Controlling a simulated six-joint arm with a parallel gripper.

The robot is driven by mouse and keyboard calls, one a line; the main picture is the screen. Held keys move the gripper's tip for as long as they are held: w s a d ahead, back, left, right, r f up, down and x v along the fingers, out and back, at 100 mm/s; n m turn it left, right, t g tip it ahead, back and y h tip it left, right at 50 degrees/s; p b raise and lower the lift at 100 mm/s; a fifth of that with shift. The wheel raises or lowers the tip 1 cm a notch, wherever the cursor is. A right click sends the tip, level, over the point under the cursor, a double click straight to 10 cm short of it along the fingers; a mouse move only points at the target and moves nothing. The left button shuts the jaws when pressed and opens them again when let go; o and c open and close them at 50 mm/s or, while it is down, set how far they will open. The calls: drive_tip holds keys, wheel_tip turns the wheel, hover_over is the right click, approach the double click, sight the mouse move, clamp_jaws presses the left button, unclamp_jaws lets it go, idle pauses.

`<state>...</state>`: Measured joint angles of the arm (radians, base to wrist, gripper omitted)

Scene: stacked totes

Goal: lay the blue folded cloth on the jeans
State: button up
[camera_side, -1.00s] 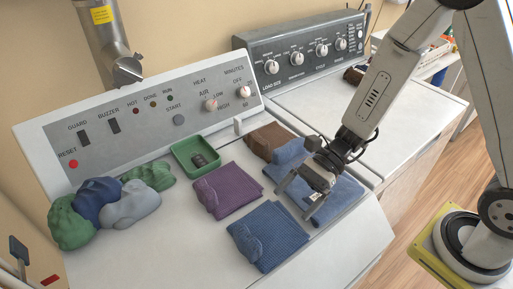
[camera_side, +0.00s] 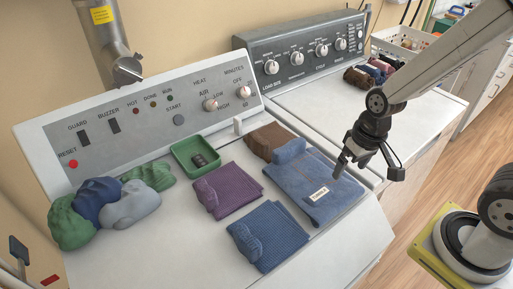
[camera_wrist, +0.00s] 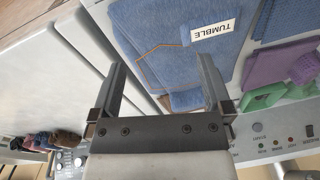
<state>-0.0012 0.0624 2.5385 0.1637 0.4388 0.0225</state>
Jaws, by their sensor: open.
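The blue folded cloth (camera_side: 275,235) lies at the front of the white dryer top, with a rolled lump along its left side. Part of it shows at the upper right of the wrist view (camera_wrist: 290,20). The jeans (camera_side: 305,180) lie flat behind and right of it, with a white label reading TUMBLE; they also show in the wrist view (camera_wrist: 155,35). The two are apart, and nothing lies on the jeans. My gripper (camera_side: 349,170) is open and empty above the right edge of the jeans. Its spread fingers (camera_wrist: 163,72) partly cover the jeans in the wrist view.
A purple cloth (camera_side: 235,187), a brown cloth (camera_side: 268,142) and a green tray (camera_side: 184,155) surround the jeans and blue cloth. Crumpled garments (camera_side: 130,208) lie at left. The control panel (camera_side: 60,142) rises behind. The washer top (camera_side: 420,110) is mostly clear.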

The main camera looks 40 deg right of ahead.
sight(274, 226)
drive_tip(key=shift+w+d+r+n+t+h, duration=0.4)
drive_tip(key=shift+w+d+r+n+t, duration=0.3)
drive_tip(key=shift+n, duration=0.3)
